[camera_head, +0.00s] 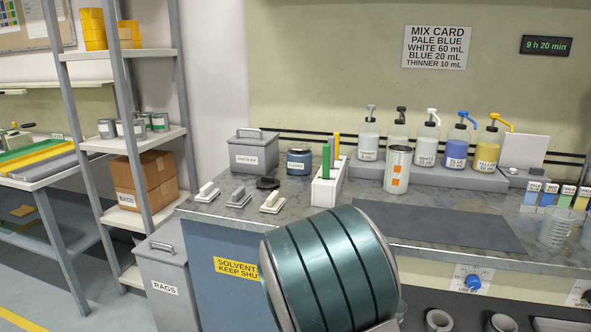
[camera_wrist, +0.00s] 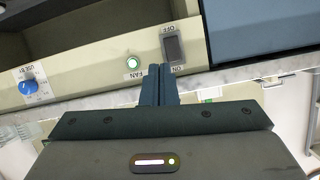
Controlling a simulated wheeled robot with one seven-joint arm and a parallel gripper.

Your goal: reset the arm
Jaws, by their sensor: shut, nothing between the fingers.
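My gripper (camera_wrist: 159,69) is shut and empty in the wrist view. Its two dark fingers lie together, with their tips just below the gap between a round green FAN button (camera_wrist: 132,62) and a dark ON/OFF switch (camera_wrist: 172,46). I cannot tell whether the tips touch the panel (camera_wrist: 95,62). In the head view a large teal cylinder of my own arm (camera_head: 330,270) fills the lower middle; the gripper is not seen there. It hides part of the bench front, and neither the FAN button nor the switch shows there.
A blue knob (camera_wrist: 28,87) is on the same panel, and shows in the head view (camera_head: 472,281). The bench (camera_head: 225,208) holds pump bottles (camera_head: 462,146), a tin (camera_head: 397,170), a white holder (camera_head: 327,187) and a beaker (camera_head: 556,230). A RAGS bin (camera_head: 165,270) stands left.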

